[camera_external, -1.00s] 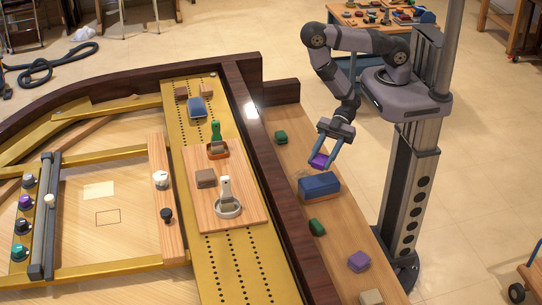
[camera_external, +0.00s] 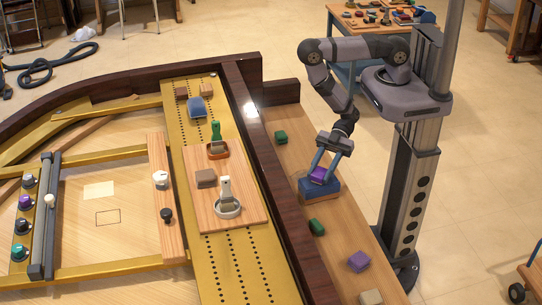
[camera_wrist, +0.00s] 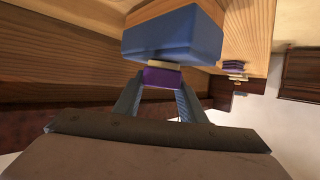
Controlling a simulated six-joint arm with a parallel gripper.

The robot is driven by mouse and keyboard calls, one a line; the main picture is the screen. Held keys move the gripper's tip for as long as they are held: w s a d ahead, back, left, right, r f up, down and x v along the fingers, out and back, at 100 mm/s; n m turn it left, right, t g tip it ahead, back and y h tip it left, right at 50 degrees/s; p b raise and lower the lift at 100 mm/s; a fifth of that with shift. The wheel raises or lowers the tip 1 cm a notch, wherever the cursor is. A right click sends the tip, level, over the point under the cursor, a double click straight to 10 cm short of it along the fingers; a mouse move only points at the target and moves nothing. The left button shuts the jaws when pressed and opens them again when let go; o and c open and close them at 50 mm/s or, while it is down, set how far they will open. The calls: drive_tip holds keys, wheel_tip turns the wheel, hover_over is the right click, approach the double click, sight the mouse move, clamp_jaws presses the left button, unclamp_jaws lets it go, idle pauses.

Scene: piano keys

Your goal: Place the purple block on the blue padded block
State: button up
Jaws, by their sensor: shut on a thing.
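My gripper (camera_external: 320,172) is shut on a purple block (camera_external: 318,175), which sits between its two fingers. The purple block is over the top of the blue padded block (camera_external: 322,191), which lies on the wooden ledge. In the wrist view, the purple block (camera_wrist: 162,79) is between the fingertips, with a thin cream layer between it and the blue padded block (camera_wrist: 172,36). They look very close or touching; I cannot tell which. A second purple block (camera_external: 359,262) lies farther down the ledge.
Green blocks (camera_external: 281,137) and (camera_external: 316,227) lie on the ledge on either side of the blue padded block. A beige block (camera_external: 371,297) is at the near end. The dark wooden rim (camera_external: 283,197) runs along the ledge's left.

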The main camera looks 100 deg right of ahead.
sight(320, 172)
drive_tip(key=shift+f, duration=0.2)
drive_tip(key=o, duration=1.1)
drive_tip(key=shift+r, duration=0.1)
drive_tip(key=shift+r, duration=0.15)
drive_tip(key=shift+p+v, duration=0.7)
drive_tip(key=shift+v, duration=1.35)
drive_tip(key=shift+p+v, duration=0.5)
drive_tip(key=shift+v, duration=1.2)
